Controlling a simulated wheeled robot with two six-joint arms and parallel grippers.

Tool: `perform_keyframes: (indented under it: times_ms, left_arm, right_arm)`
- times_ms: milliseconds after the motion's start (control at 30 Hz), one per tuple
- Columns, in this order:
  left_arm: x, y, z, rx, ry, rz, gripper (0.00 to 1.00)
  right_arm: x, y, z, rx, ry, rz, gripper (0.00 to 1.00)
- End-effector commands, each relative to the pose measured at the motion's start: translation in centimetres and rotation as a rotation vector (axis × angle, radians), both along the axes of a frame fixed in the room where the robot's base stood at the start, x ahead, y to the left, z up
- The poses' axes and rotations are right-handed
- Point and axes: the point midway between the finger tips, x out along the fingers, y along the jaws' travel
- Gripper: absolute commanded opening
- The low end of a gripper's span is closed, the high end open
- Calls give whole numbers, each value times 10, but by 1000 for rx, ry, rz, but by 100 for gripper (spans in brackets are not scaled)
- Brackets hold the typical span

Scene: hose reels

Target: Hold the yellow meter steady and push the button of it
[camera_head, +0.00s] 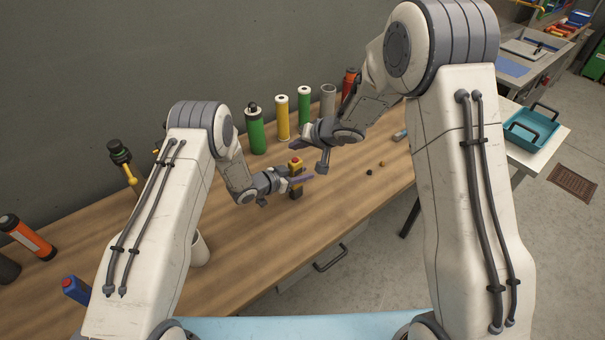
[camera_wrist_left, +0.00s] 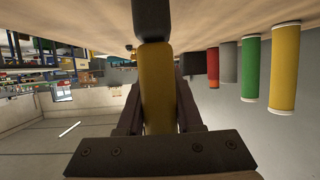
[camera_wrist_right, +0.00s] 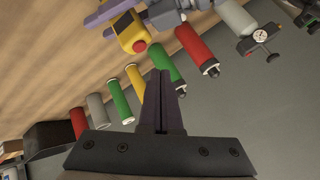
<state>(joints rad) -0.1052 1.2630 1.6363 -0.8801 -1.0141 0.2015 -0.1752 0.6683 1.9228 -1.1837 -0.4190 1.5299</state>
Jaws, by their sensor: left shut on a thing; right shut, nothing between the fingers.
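The yellow meter (camera_head: 297,171), a small block with a dark lower part and a red button (camera_head: 295,160) on top, stands upright over the wooden table. My left gripper (camera_head: 298,181) is shut on it; the left wrist view shows its yellow body (camera_wrist_left: 157,88) between both fingers. My right gripper (camera_head: 297,147) is shut and empty, just above and behind the meter. In the right wrist view, the right fingertips (camera_wrist_right: 160,75) appear apart from the meter (camera_wrist_right: 124,28) and its red button (camera_wrist_right: 140,46).
Behind the grippers stand a green bottle (camera_head: 254,132), a yellow cylinder (camera_head: 283,118), a green cylinder (camera_head: 304,106), a grey cylinder (camera_head: 327,101) and a red one (camera_head: 349,82). A white cup (camera_head: 200,250) is partly hidden by my left arm.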

Motion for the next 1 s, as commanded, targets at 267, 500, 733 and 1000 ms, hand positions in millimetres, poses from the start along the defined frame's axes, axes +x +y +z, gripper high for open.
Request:
perform_keyframes:
  times_ms: [267,500,733,1000]
  left_arm:
    - [0,0,0,-1,-1,0,0]
    - [0,0,0,-1,-1,0,0]
    - [0,0,0,-1,-1,0,0]
    - [0,0,0,-1,-1,0,0]
  right_arm:
    - [0,0,-22,1,1,-1,0]
    - [0,0,-24,0,-1,0,0]
    - [0,0,-24,-1,-1,-1,0]
    - [0,0,-24,-1,-1,-1,0]
